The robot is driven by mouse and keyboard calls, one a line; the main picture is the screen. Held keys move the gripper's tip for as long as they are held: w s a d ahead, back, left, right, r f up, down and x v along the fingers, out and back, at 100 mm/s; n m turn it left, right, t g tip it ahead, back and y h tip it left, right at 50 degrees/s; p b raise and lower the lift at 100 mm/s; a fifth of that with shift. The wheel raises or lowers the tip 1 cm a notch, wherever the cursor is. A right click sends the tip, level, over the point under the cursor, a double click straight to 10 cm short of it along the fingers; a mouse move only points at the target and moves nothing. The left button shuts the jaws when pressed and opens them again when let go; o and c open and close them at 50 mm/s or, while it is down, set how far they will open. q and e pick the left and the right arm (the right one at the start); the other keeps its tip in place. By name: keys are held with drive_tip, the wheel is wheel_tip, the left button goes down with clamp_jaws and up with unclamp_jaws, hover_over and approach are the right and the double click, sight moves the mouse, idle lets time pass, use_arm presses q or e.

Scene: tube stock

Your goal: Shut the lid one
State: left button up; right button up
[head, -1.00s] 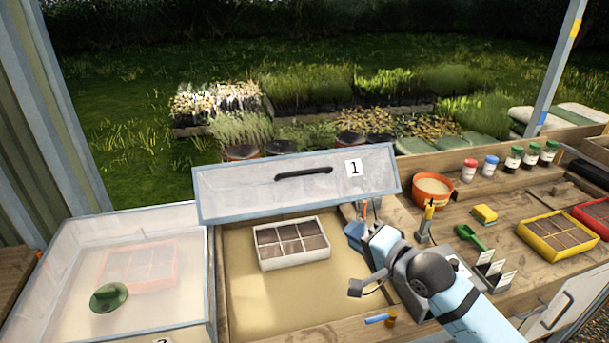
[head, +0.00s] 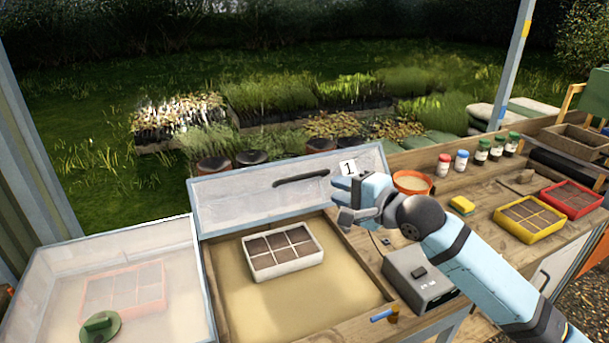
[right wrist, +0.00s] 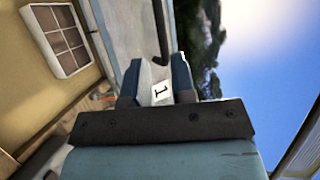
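Lid one is a pale clear panel in a grey frame (head: 235,205), tilted up over the right-hand tray bay, with a dark bar handle (head: 301,179) and a label "1" (head: 348,168). My right gripper (head: 341,197) is in front of the lid's right end, just below the label. In the right wrist view its fingers (right wrist: 156,82) are apart, with the label (right wrist: 160,93) showing between them. I cannot tell whether they touch the lid. My left gripper is not in view.
A white seed tray (head: 283,252) sits in the sand-coloured bay under the lid. A grey box (head: 418,283), orange pot (head: 412,183) and yellow tray (head: 529,218) stand to the right.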

sight(306, 178)
drive_tip(key=p+x, duration=0.1)
drive_tip(key=x, duration=0.9)
drive_tip(key=shift+w+a+p, duration=0.25)
drive_tip(key=shift+a+p, duration=0.05)
drive_tip(key=shift+p, duration=0.05)
drive_tip(key=shift+f, duration=0.1)
clamp_jaws()
